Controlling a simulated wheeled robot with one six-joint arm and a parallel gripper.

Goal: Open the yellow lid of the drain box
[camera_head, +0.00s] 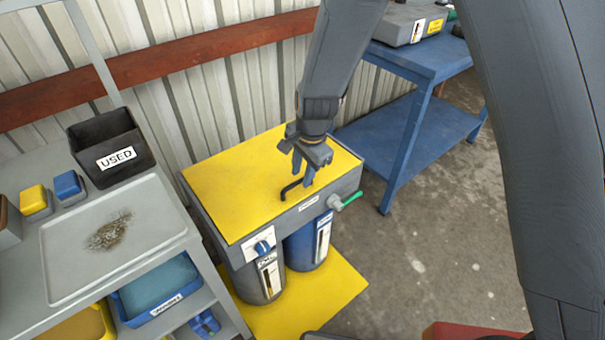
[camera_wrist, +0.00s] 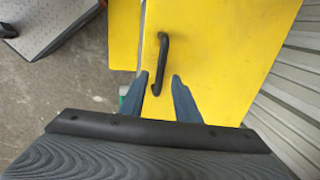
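The drain box (camera_head: 334,190) is a grey box with a flat yellow lid (camera_head: 232,176), which lies closed on top. A black bar handle (camera_head: 291,189) stands on the lid near its front edge. In the wrist view the yellow lid (camera_wrist: 225,50) fills the upper middle, with the black handle (camera_wrist: 162,58) running up and down. My gripper (camera_head: 303,178) points down over the lid at the handle. Its blue-grey fingers (camera_wrist: 160,79) are open, and the near end of the handle shows between the fingertips. I cannot tell whether they touch it.
A grey bench with a tray (camera_head: 75,275) and a black USED bin (camera_head: 110,150) stands left. Two canisters (camera_head: 308,247) sit below the box on a yellow base (camera_head: 335,290). A blue table (camera_head: 400,125) stands right behind; a corrugated wall (camera_head: 190,85) is behind.

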